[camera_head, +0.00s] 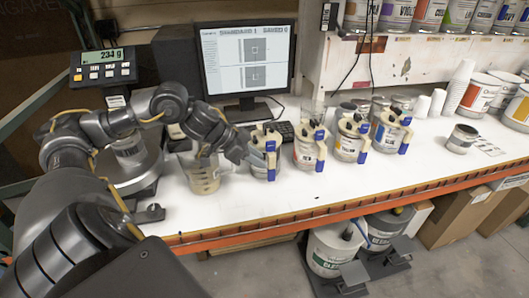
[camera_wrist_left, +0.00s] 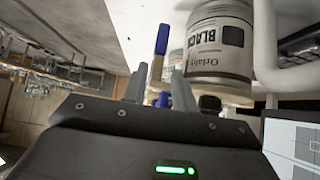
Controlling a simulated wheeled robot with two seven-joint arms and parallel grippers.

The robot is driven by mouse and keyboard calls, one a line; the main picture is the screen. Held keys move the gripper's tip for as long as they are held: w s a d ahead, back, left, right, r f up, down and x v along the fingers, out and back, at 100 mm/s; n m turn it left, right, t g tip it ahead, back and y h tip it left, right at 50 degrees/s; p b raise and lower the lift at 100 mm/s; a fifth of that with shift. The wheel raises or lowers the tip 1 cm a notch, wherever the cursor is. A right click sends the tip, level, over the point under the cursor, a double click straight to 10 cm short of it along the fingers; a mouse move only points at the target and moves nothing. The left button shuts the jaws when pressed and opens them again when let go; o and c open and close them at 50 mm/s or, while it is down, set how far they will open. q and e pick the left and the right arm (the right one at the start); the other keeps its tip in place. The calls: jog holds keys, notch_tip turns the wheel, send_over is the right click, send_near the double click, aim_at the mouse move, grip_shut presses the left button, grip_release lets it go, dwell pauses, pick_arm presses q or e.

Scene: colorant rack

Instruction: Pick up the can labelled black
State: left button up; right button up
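The can labelled black (camera_wrist_left: 220,45) shows in the left wrist view with its label tilted and readable. In the head view I take it to be the leftmost can (camera_head: 262,170) in the row with blue-and-tan clamp handles. Contact cannot be made out. My right gripper is in neither view.
Several similar cans, such as this one (camera_head: 350,142), stand to the right. A clear beaker (camera_head: 203,178) stands close to the left of the gripper. A monitor (camera_head: 245,60) is behind. The white bench front (camera_head: 320,192) is clear.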

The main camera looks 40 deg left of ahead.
aim_at(268, 162)
pick_arm(q)
jog(key=x, duration=0.1)
jog(key=p+x, duration=0.1)
jog(key=x, duration=0.1)
jog(key=shift+w+d+r, duration=0.1)
jog(key=shift+w+d, duration=0.15)
jog(key=shift+d, duration=0.05)
jog(key=shift+w+d+f, duration=0.2)
jog(key=shift+w+f, duration=0.15)
jog(key=shift+f, duration=0.15)
jog(key=shift+c, duration=0.5)
jog(key=c, duration=0.5)
jog(key=shift+r, duration=0.1)
